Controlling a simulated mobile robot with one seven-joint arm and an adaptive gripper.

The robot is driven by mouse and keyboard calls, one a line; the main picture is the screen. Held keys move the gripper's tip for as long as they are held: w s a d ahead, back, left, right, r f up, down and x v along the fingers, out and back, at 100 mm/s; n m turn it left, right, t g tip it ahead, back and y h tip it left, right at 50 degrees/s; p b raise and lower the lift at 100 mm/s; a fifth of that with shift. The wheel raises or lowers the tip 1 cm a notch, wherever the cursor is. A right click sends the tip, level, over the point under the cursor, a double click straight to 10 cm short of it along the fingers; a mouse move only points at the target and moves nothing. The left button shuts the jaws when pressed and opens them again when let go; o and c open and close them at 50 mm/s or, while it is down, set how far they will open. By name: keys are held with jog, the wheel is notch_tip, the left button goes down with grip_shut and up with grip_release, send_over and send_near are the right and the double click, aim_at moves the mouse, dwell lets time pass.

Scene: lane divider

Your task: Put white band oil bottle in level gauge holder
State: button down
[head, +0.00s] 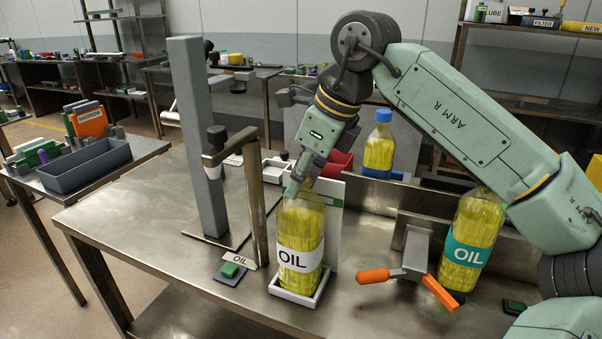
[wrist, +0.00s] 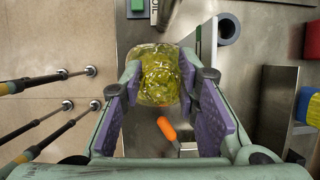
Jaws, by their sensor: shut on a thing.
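The white band oil bottle (head: 300,230), filled with yellow liquid, stands upright on the bench side. Its base appears to be inside the rim of a small white square tray (head: 302,299), with a white upright panel (head: 334,225) behind it; this looks like the level gauge holder. I cannot tell whether the base rests on the tray floor. My gripper (head: 302,185) comes down from above and is shut on the bottle's upper part. In the wrist view the bottle (wrist: 160,75) sits between the purple finger pads; its cap is hidden.
A grey column (head: 195,140) and a thin post (head: 256,200) stand close to the left. A clamp with orange handles (head: 373,276) and a teal band oil bottle (head: 470,240) are on the right. A blue-capped bottle (head: 380,145) stands behind. A green button (head: 230,269) lies front left.

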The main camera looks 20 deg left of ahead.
jog(key=c, duration=1.2)
grip_release()
jog(key=shift+f, duration=0.1)
jog(key=b+v, duration=0.1)
jog(key=v, duration=1.1)
